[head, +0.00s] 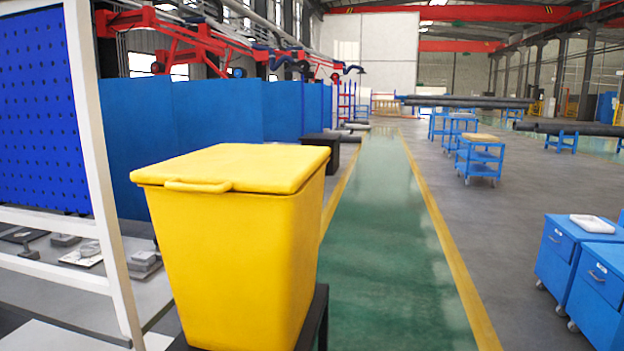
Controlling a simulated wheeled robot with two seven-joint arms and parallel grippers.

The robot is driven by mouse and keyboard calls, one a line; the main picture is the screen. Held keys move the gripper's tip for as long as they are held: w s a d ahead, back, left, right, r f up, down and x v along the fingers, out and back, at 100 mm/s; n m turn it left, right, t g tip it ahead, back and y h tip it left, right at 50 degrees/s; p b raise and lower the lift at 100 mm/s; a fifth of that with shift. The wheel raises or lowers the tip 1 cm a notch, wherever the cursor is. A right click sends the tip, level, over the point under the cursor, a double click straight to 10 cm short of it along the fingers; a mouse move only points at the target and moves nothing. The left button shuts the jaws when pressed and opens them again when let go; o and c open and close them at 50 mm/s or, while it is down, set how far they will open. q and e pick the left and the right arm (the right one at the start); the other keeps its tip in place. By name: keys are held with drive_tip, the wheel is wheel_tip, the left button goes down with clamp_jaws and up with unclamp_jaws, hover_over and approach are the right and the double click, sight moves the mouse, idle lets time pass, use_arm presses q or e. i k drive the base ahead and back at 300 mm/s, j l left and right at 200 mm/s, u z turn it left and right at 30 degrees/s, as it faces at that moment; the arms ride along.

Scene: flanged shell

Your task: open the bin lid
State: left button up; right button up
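A yellow bin (236,262) stands upright just left of centre in the head view, close to me. Its flat yellow lid (236,166) lies shut on top. A yellow handle (198,186) sticks out from the lid's front edge, towards the left. The bin stands on a dark stand (318,312), which is mostly hidden behind and below it. Neither of my grippers shows in the view.
A white-framed rack with a blue perforated panel (42,110) stands close on the left, beside a grey bench (60,275). Blue cabinets (590,270) stand at the right. The green walkway (390,250) right of the bin is clear. Blue partitions (215,110) stand behind.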

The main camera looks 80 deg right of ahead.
sight(220, 169)
drive_tip(key=z, duration=1.8)
